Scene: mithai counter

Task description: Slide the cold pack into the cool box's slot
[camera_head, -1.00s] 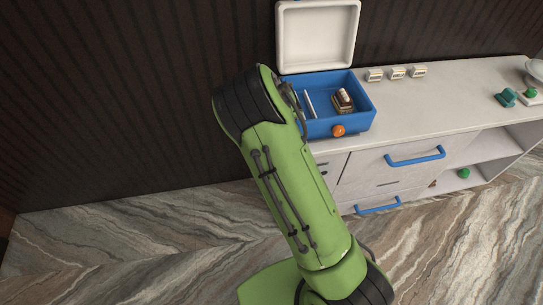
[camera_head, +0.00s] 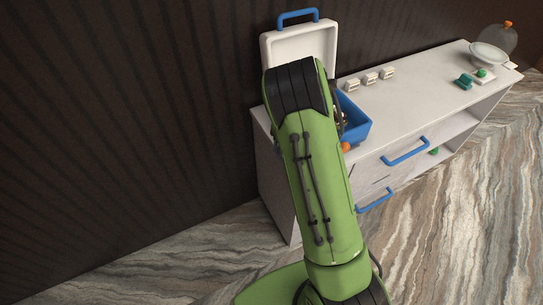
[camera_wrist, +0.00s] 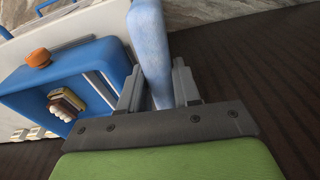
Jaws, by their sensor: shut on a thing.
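The cool box (camera_head: 357,128) is a blue open-topped tub on the counter with its white lid (camera_head: 290,46) raised. My arm hides most of its inside in the head view. In the wrist view the cool box (camera_wrist: 75,62) lies to the left, with a pale thin divider (camera_wrist: 101,88) along its side nearest my gripper, marking a narrow slot. My gripper (camera_wrist: 158,88) is shut on the cold pack (camera_wrist: 151,40), a pale blue slab. The pack appears beside the box's near wall, not in the slot; its height above the rim is unclear.
A small brown-and-white stack (camera_wrist: 66,104) lies inside the box. An orange knob (camera_wrist: 38,58) is on its front. Several small white blocks (camera_head: 370,78) stand beside the box. The counter (camera_head: 420,95) has blue drawer handles (camera_head: 405,151); a dark wall (camera_head: 130,120) rises behind.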

